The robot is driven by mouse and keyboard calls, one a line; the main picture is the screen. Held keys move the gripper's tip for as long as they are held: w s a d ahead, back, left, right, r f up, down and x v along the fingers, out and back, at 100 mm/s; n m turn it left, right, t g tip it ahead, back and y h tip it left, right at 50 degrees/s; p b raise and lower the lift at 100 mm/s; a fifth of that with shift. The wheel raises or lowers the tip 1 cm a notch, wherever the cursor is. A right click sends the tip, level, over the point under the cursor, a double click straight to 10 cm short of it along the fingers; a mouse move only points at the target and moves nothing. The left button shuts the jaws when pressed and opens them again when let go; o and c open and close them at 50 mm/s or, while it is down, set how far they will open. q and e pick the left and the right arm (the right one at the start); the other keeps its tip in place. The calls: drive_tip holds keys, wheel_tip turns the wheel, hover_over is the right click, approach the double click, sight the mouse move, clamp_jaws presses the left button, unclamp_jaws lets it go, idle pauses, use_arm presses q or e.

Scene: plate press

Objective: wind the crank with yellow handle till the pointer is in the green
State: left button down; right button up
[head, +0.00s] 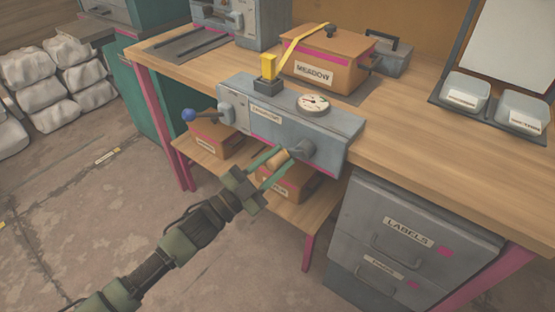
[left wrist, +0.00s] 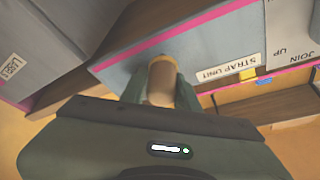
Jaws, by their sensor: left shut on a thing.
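The grey strap unit (head: 240,104) sits at the front edge of the bench, with a round white gauge (head: 313,102) on top. The gauge's dark pointer shows, but its coloured zones are too small to read. The crank hub (head: 305,149) is on the unit's front right. Its handle (head: 279,158) looks tan rather than clear yellow. My left gripper (head: 270,167) is shut around this handle. In the left wrist view the handle (left wrist: 162,80) stands between the two green fingers (left wrist: 158,92). My right gripper is not in view.
A blue-knobbed lever (head: 189,115) sticks out at the unit's left. A yellow block (head: 268,67) stands on top. Behind is a MEADOW box (head: 325,60) with a yellow strap. Boxes lie on the lower shelf (head: 308,213). A LABELS drawer cabinet (head: 400,205) stands at right.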

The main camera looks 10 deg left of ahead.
use_arm(q)
drive_tip(key=shift+w+a+r, duration=0.15)
drive_tip(key=shift+r, duration=0.25)
drive_tip(key=c, duration=1.2)
unclamp_jaws()
drive_tip(key=shift+c, duration=0.2)
drive_tip(key=shift+o, duration=0.7)
drive_tip(key=shift+f, duration=0.2)
drive_tip(key=v, duration=0.7)
drive_tip(key=shift+s+a+f, duration=0.15)
drive_tip(key=shift+s+a, duration=0.1)
drive_tip(key=shift+s, duration=0.05)
